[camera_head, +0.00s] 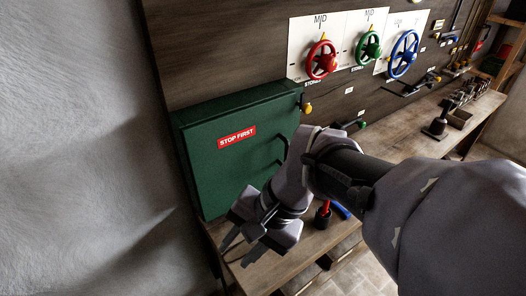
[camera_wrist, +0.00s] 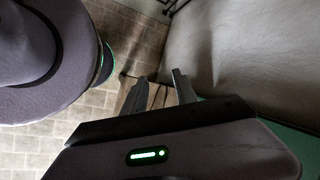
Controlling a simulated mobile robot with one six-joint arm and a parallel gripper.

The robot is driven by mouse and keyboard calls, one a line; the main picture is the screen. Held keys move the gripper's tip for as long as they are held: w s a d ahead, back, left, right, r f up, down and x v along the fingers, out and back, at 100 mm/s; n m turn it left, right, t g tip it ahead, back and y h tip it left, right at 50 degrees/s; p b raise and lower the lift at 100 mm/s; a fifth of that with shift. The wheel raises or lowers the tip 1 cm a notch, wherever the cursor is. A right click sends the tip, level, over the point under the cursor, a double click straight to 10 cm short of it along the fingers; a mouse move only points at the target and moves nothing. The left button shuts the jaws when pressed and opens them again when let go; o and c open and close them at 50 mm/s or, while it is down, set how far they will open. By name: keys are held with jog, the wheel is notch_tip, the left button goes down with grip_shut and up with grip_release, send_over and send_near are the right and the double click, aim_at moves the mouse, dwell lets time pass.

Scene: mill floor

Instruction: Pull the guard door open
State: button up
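The guard door (camera_head: 235,150) is the dark green front of a box on the wall, with a red "STOP FIRST" label (camera_head: 237,137). It looks shut. A dark handle (camera_head: 284,152) stands at its right side, partly hidden by my arm. My gripper (camera_head: 242,248) is in front of the door's lower part, below the handle and apart from it. Its two fingers also show in the wrist view (camera_wrist: 158,92), spread with nothing between them. A strip of green at the right edge of the wrist view may be the box; the handle is not visible there.
Red (camera_head: 321,60), green (camera_head: 368,45) and blue (camera_head: 403,54) handwheels are on the panel above right. A yellow knob (camera_head: 306,107) is beside the box. A wooden bench (camera_head: 412,140) with tools runs to the right. A grey wall (camera_head: 80,150) is at left.

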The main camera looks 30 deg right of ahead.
jog(key=w+d+f+m+t+y, duration=0.1)
jog(key=w+d+m+t+y, duration=0.35)
jog(key=w+d+m, duration=0.4)
jog(key=s+d+f+m+t+h, duration=0.2)
jog(key=d+m+t, duration=0.4)
jog(key=d, duration=0.5)
jog(key=s+d+f+m+t+h, duration=0.1)
jog(key=d+m+t+h, duration=0.25)
jog(key=d+m, duration=0.6)
jog(key=shift+n+t+y, duration=0.4)
jog(key=shift+n+y, duration=0.1)
jog(key=shift+n, duration=0.3)
jog(key=x, duration=0.5)
jog(key=d+b+x, duration=0.1)
jog(key=x, duration=0.5)
jog(key=b+x, duration=0.1)
jog(key=x, duration=0.4)
jog(key=shift+w+d+f, duration=0.15)
jog(key=shift+w+f, duration=0.05)
jog(key=shift+w, duration=0.4)
jog(key=shift+c, duration=0.4)
grip_shut()
